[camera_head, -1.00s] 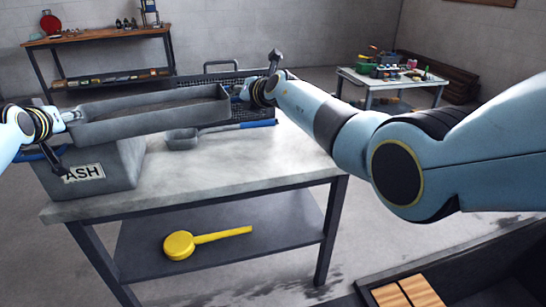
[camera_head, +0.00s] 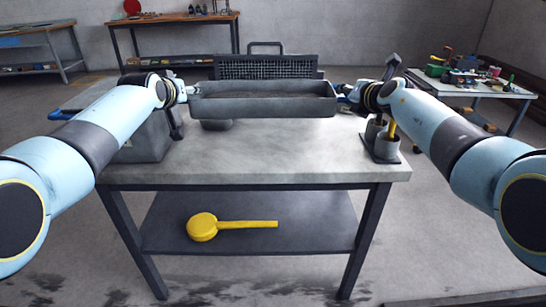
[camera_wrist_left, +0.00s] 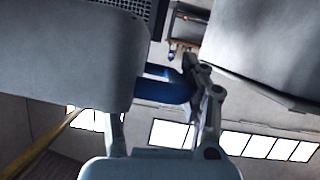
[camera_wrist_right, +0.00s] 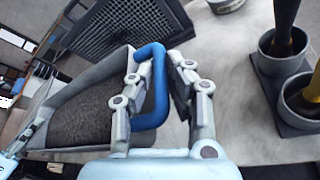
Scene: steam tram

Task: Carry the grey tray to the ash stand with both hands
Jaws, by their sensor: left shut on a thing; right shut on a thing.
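The long grey tray (camera_head: 264,104) is held level above the workbench (camera_head: 270,150), with dark grainy stuff inside, seen in the right wrist view (camera_wrist_right: 88,110). My left gripper (camera_head: 188,92) is shut on its left end; a blue handle (camera_wrist_left: 165,88) shows between the fingers. My right gripper (camera_head: 345,94) is shut on the other blue handle (camera_wrist_right: 154,85). A grey box (camera_head: 143,138) stands on the bench at the left, partly behind my left arm; its ASH label, seen earlier, is hidden now. I cannot tell which thing is the ash stand.
A twin-cup holder (camera_head: 381,144) with upright tools is at the bench's right end. A yellow ladle-shaped tool (camera_head: 203,227) lies on the lower shelf. The bench front is clear.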

